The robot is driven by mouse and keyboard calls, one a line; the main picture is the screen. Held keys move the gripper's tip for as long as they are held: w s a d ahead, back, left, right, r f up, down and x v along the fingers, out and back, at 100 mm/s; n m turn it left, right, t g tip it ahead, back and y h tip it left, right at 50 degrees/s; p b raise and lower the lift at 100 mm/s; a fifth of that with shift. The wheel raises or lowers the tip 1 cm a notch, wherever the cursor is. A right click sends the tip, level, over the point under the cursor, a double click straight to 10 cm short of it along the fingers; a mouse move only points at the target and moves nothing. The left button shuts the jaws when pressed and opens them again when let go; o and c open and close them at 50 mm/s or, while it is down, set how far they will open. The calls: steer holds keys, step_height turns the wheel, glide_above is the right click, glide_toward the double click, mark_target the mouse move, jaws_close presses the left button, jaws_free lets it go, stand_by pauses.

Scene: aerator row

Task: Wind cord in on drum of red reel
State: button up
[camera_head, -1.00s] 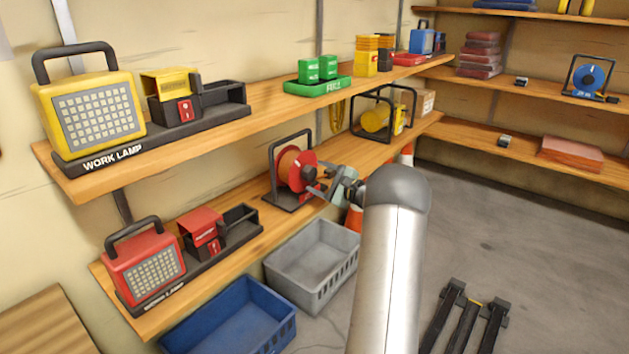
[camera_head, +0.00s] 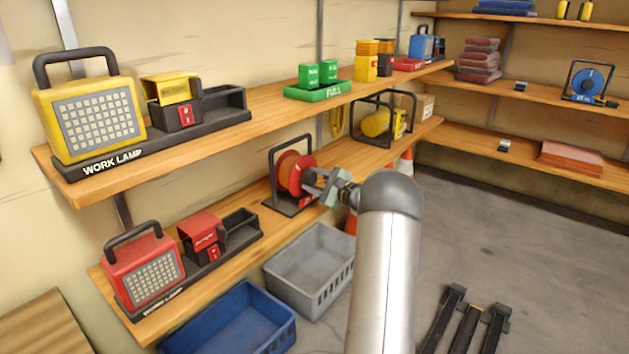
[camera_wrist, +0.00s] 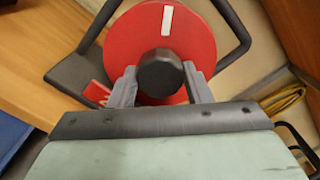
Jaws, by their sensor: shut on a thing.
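The red reel (camera_head: 290,173) stands in a dark frame with a tall handle on the lower shelf. My gripper (camera_head: 316,186) is at its right side. In the wrist view the reel's red disc (camera_wrist: 192,35) faces me, with a white mark near its top. My gripper (camera_wrist: 160,88) is shut on the round dark knob (camera_wrist: 160,72) in front of the disc, one finger on each side. My gripper hides the lower part of the disc. I cannot make out a loose length of cord.
A red work lamp (camera_head: 143,268) and a red-topped box (camera_head: 203,233) stand left on the same shelf. A yellow reel (camera_head: 377,122) in a black frame stands to the right. A grey crate (camera_head: 310,270) and a blue crate (camera_head: 235,320) sit below. The upper shelf (camera_head: 270,100) runs above the reel.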

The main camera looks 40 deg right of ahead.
steer(key=shift+r, duration=0.15)
steer(key=m+p, duration=0.3)
steer(key=shift+r+p, duration=0.1)
steer(key=shift+p, duration=0.3)
steer(key=m+p, duration=0.2)
steer(key=p, duration=0.1)
steer(key=shift+m, duration=0.4)
steer(key=shift+f+m+p, duration=0.2)
steer(key=shift+m+p, duration=0.45)
steer(key=shift+m, duration=0.05)
steer(key=o, duration=1)
steer(key=p+v, duration=0.3)
steer(key=v, duration=1.4)
steer(key=shift+s, duration=0.2)
